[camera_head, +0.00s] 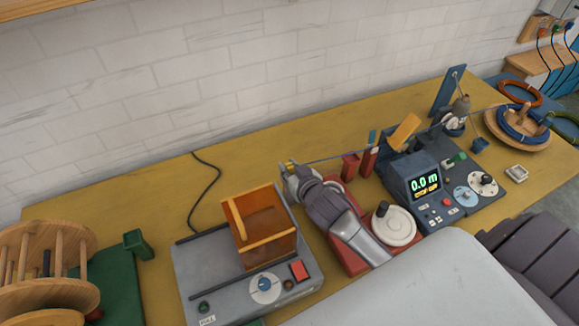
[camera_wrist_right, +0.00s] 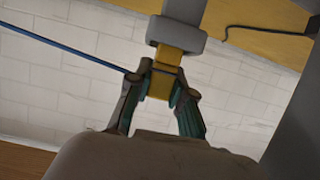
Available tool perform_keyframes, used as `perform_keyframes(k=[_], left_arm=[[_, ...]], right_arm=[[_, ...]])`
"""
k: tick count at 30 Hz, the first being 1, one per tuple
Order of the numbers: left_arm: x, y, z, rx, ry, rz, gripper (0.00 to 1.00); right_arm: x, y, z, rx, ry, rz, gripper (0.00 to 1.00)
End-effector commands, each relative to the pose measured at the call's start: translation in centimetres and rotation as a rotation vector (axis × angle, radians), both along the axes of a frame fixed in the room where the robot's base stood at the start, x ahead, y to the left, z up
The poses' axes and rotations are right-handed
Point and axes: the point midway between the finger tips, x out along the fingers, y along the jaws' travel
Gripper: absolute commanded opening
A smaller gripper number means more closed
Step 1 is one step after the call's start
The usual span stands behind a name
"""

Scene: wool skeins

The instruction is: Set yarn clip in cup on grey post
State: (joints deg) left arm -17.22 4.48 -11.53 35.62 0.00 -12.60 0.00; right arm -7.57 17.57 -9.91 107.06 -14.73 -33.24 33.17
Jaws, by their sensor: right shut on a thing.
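The yellow yarn clip (camera_wrist_right: 164,73) is between the teal-padded fingers of my right gripper (camera_wrist_right: 160,90), which is shut on it. It shows small and yellow at the gripper tip in the head view (camera_head: 290,164). The blue yarn (camera_head: 335,156) runs from it to the right. In the wrist view, which is upside down, the grey post (camera_wrist_right: 184,10) ends in a wider grey cup (camera_wrist_right: 177,36). The clip meets the cup's mouth; how deep it sits is hidden. My right gripper (camera_head: 289,168) largely hides the post in the head view. My left gripper is out of view.
A grey machine with an orange-framed box (camera_head: 262,238) stands left of my right arm. A red base with a cream wheel (camera_head: 393,224) and a blue meter reading 0.0 m (camera_head: 424,182) are to the right. A wooden reel (camera_head: 45,260) stands at far left.

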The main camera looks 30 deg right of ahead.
Motion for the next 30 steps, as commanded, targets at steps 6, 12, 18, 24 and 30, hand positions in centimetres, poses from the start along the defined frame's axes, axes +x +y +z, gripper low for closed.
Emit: perform_keyframes(k=[6,12,18,24,30], left_arm=[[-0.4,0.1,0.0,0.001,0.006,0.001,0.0],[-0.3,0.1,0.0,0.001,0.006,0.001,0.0],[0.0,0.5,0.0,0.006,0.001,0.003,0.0],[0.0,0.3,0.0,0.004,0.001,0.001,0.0],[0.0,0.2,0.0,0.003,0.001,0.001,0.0]], right_arm=[[0.0,0.0,0.0,0.0,0.0,0.0,0.44],[0.0,0.0,0.0,0.0,0.0,0.0,0.5],[-0.4,0.0,0.1,0.0,0.001,0.0,0.5],[-3.2,0.2,1.2,0.001,0.002,0.001,0.5],[-7.2,0.5,2.8,0.002,0.003,0.0,0.5]])
